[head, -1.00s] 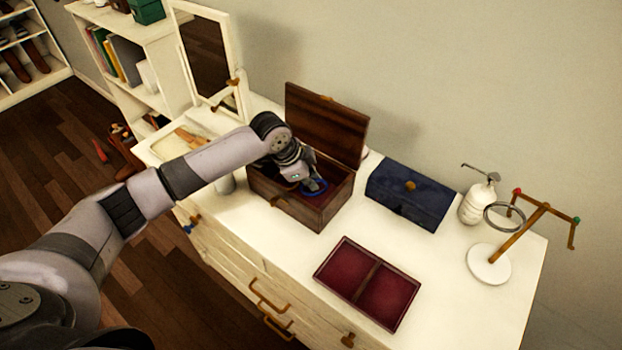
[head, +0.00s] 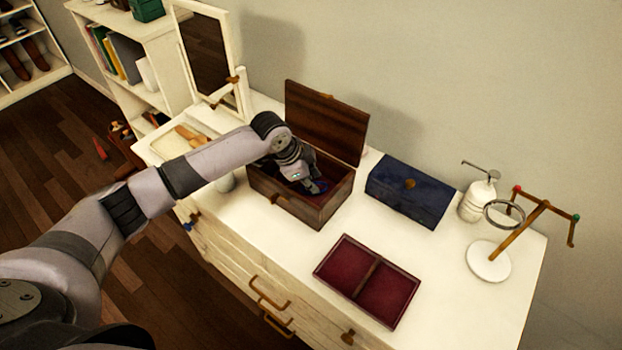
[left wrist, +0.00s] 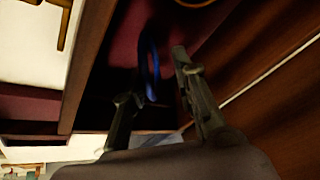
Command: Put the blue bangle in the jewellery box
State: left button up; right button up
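The jewellery box (head: 330,209) is dark wood with a red lining, and its lid (head: 325,124) stands open at the back. My left gripper (head: 318,187) reaches down into the box. The blue bangle (head: 324,184) is low inside the box at its fingertips, partly hidden by the gripper. In the left wrist view the bangle (left wrist: 152,70) shows edge-on against the lining, between the two parted fingers of my left gripper (left wrist: 160,76). The gripper looks open. My right gripper is in neither view.
A navy box (head: 408,192) stands right of the jewellery box, and a red two-part tray (head: 340,262) lies in front. A white dispenser (head: 477,202) and a stand with a grey ring (head: 489,262) are at the right. A mirror (head: 206,55) stands at the left.

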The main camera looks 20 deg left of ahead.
pick_arm(q)
jog(key=b+v, duration=0.1)
jog(key=v, duration=1.1)
jog(key=shift+b, duration=0.4)
